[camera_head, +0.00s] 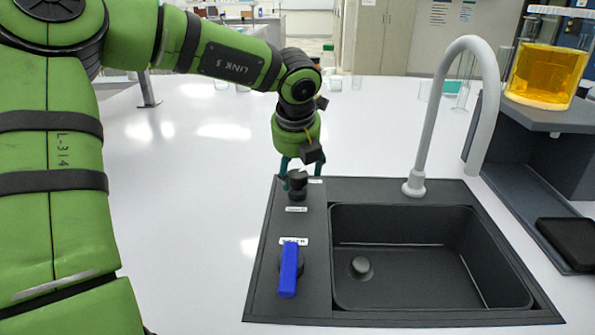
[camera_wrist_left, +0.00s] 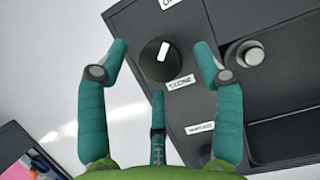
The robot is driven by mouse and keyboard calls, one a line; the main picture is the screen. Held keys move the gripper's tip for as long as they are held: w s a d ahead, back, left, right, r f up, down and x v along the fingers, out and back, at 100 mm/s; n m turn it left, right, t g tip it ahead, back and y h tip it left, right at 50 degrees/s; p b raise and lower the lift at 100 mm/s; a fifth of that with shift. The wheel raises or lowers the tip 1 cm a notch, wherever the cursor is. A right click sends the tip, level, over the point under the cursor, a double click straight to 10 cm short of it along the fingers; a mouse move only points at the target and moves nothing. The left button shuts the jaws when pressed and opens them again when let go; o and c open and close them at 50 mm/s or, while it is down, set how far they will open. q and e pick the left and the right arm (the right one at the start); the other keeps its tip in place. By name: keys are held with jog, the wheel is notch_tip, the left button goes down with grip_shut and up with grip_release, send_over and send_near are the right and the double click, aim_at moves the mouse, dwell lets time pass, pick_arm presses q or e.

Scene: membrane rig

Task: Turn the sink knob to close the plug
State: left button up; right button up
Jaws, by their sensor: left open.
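The sink knob (camera_head: 297,183) is black and round, on the left deck of the dark sink. In the left wrist view the knob (camera_wrist_left: 161,60) has a white mark pointing up, toward a partly cut-off label (camera_wrist_left: 171,3). A CLOSE label (camera_wrist_left: 181,82) lies below it. My left gripper (camera_head: 298,167) points down above the knob. Its teal fingers are open and spread around the knob, with gaps visible in the wrist view. A small round plug (camera_head: 361,266) sits on the basin floor; whether it is raised or seated is unclear. My right gripper is out of view.
A blue lever (camera_head: 289,270) stands on the deck nearer me. A tall grey faucet (camera_head: 432,110) rises behind the basin (camera_head: 425,263). A shelf at right holds a container of orange liquid (camera_head: 545,72). The white counter (camera_head: 190,190) is clear left of the sink.

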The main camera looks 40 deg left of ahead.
pick_arm(q)
jog(key=shift+x, duration=0.75)
jog(key=c, duration=1.1)
jog(key=shift+r, duration=0.1)
